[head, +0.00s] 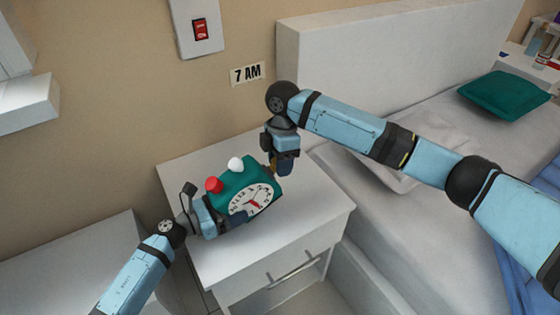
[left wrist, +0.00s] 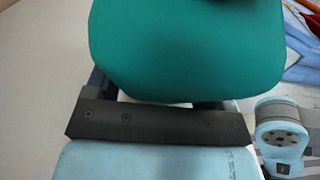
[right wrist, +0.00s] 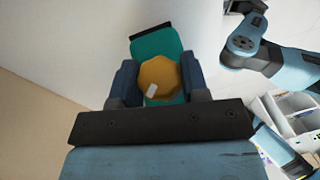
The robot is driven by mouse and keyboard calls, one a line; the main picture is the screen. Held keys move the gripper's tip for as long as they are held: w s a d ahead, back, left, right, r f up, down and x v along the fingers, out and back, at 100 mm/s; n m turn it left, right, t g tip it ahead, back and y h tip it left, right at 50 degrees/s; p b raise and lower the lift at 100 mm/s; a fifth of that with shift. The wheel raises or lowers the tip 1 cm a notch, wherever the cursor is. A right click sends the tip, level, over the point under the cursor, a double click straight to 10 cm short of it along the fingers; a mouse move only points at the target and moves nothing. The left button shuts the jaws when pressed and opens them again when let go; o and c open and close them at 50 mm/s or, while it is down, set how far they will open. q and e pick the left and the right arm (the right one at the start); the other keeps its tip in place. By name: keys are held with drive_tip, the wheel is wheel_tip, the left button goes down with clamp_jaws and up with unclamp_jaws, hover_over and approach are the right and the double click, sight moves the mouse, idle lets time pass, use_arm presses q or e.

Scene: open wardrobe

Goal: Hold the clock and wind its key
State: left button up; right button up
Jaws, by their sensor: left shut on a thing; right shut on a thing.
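A green clock (head: 238,184) with a white dial stands on the white nightstand, with a red button (head: 214,184) and a white button (head: 235,164) on top. My left gripper (head: 222,217) is shut on the clock from its left side. The clock's green body fills the upper part of the left wrist view (left wrist: 187,45). My right gripper (head: 279,166) is at the clock's right side. In the right wrist view, its fingers are shut on the yellow key (right wrist: 160,78), with the green clock (right wrist: 150,45) behind it. The key is mostly hidden in the head view.
The white nightstand (head: 305,215) has bare top around the clock. A bed (head: 385,220) with a green pillow (head: 505,95) lies to the right. A "7 AM" sign (head: 247,74) and a red switch (head: 200,29) are on the wall behind.

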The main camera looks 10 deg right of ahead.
drive_tip(key=m+g, duration=0.2)
drive_tip(key=g, duration=0.1)
drive_tip(key=shift+s+a+f+h, duration=0.1)
drive_tip(key=shift+s+h, duration=0.05)
drive_tip(key=shift+h, duration=0.15)
drive_tip(key=m+g, duration=0.2)
drive_tip(key=g, duration=0.1)
drive_tip(key=m+g, duration=0.2)
drive_tip(key=g, duration=0.1)
drive_tip(key=shift+y, duration=0.4)
drive_tip(key=shift+s+m+g+y, duration=0.1)
drive_tip(key=shift+m+g+y, duration=0.6)
drive_tip(key=shift+m+g, duration=0.65)
drive_tip(key=shift+m, duration=0.25)
drive_tip(key=o, duration=0.9)
